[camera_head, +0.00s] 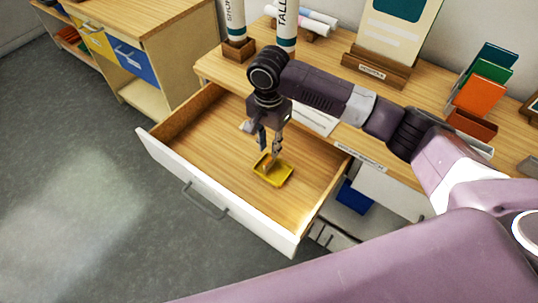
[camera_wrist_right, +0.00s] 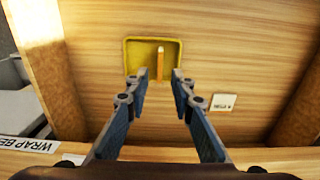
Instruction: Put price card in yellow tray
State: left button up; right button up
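The yellow tray (camera_head: 287,179) lies on the floor of the open drawer. It also shows in the right wrist view (camera_wrist_right: 131,58), with a narrow orange-tan piece (camera_wrist_right: 160,63) in it. A small white card with dark print (camera_wrist_right: 222,102), apparently the price card, lies flat on the drawer floor beside the tray, to its right in the wrist view. My right gripper (camera_head: 270,157) points down over the tray. In the wrist view its fingers (camera_wrist_right: 159,76) are apart with no object clearly gripped between them. My left gripper is out of view.
The drawer's white front (camera_head: 210,198) and wooden sides enclose the tray. The desk above holds a sign stand (camera_head: 375,69) and colored cards in a rack (camera_head: 474,97). The rest of the drawer floor is mostly bare.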

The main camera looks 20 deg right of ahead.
aim_at(269, 159)
notch_tip(269, 159, up, 6)
jog(key=shift+f, duration=0.15)
dwell(0.5)
